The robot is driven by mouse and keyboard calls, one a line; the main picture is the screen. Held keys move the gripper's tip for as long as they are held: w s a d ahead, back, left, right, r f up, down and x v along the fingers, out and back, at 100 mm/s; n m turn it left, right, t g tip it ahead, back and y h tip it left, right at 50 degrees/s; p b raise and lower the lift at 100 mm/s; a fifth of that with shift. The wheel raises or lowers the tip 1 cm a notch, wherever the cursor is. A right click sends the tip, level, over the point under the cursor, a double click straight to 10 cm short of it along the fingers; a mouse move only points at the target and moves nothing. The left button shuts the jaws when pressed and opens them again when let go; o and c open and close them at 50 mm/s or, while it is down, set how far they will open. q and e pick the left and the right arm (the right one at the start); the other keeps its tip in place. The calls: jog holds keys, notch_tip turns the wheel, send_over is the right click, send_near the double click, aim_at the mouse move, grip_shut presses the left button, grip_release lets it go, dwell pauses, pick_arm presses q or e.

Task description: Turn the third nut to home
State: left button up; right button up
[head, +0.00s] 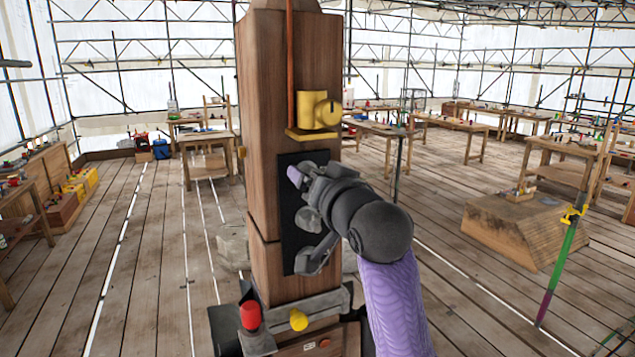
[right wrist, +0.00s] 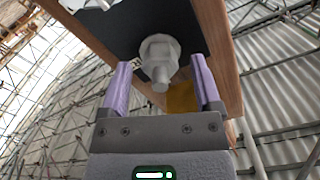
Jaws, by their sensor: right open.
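A dark plate (head: 288,240) is fixed to the wooden post in the head view, and my right arm covers much of it. In the right wrist view a pale hex nut (right wrist: 158,48) sits on a bolt whose end points towards the camera. My right gripper (right wrist: 160,68) is open, one purple finger on each side of the nut, with a gap to both. Part of another pale fitting (right wrist: 97,4) shows at the top edge. In the head view a grey round piece (head: 308,220) shows beside my right wrist; I cannot tell exactly what it is. My left gripper is not in view.
A yellow block on a ledge (head: 314,112) juts from the post (head: 262,100) above the plate. A red-capped fitting (head: 250,316) and a yellow knob (head: 298,320) are at its foot. Workbenches (head: 206,142) stand behind, and open plank floor (head: 130,240) lies at left.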

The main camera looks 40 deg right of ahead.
jog(key=b+v, duration=0.9)
jog(key=v, duration=0.1)
